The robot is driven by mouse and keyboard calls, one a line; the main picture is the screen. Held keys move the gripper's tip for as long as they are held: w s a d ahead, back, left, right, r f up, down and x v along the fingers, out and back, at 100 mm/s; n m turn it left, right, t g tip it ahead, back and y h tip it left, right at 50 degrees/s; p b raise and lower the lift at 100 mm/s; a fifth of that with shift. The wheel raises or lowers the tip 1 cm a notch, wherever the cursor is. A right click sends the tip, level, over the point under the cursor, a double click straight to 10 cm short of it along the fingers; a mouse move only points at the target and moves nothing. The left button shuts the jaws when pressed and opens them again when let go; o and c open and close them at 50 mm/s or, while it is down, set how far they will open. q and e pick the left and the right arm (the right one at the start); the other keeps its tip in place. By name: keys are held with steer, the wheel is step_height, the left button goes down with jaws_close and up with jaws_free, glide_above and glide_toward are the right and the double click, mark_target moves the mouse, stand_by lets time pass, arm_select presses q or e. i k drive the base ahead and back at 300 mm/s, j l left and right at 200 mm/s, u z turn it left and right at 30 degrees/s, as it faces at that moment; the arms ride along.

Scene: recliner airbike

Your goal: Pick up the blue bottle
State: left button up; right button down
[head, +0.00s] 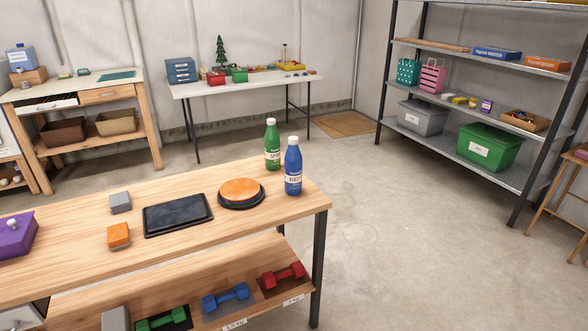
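The blue bottle (293,170) stands upright near the right end of the wooden table (180,199). It has a white cap and a white label. A green bottle (272,146) with a white cap stands just behind it to the left, and the two appear very close. Neither of my grippers shows in the head view.
On the table are a stack of round discs (241,191), a black tablet (178,215), an orange block (119,236), a grey block (120,202) and a purple object (16,236). Dumbbells (226,299) lie on the lower shelf. The floor (400,220) to the right is clear.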

mark_target(293, 160)
steer(key=i+l, duration=0.2)
steer(key=l, duration=0.15)
steer(key=i+l+u, duration=0.1)
steer(key=i+l, duration=0.15)
steer(key=i+l+u, duration=0.1)
steer(key=l, duration=0.4)
steer(key=i+l, duration=0.3)
steer(key=l+u, duration=0.05)
steer(key=l, duration=0.05)
